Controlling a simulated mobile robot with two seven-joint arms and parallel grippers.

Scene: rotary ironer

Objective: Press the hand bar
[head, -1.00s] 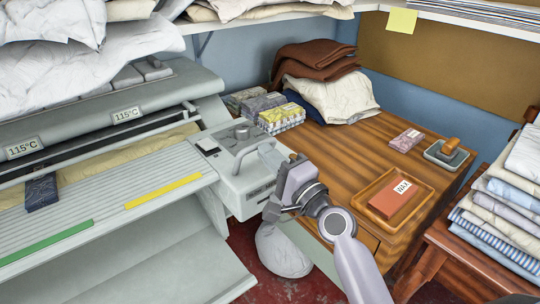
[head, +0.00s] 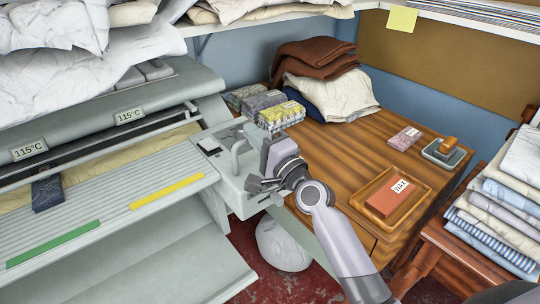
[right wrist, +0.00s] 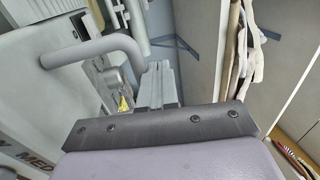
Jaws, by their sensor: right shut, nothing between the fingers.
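The hand bar (head: 236,157) is a bent grey tube on the grey end housing (head: 232,188) of the ironer. My right gripper (head: 254,132) is at the bar, on its right in the head view, and hides part of it. In the right wrist view the bar (right wrist: 98,52) comes in from the left and bends down beside my shut, empty fingers (right wrist: 156,84). I cannot tell whether they touch it. My left gripper is not in view.
The ironer's ribbed board (head: 120,200) lies to the left, with two 115°C labels above. The wooden table (head: 340,150) on the right holds folded cloths, boxes and a tray with a wax block (head: 385,198). A linen stack (head: 500,210) stands far right.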

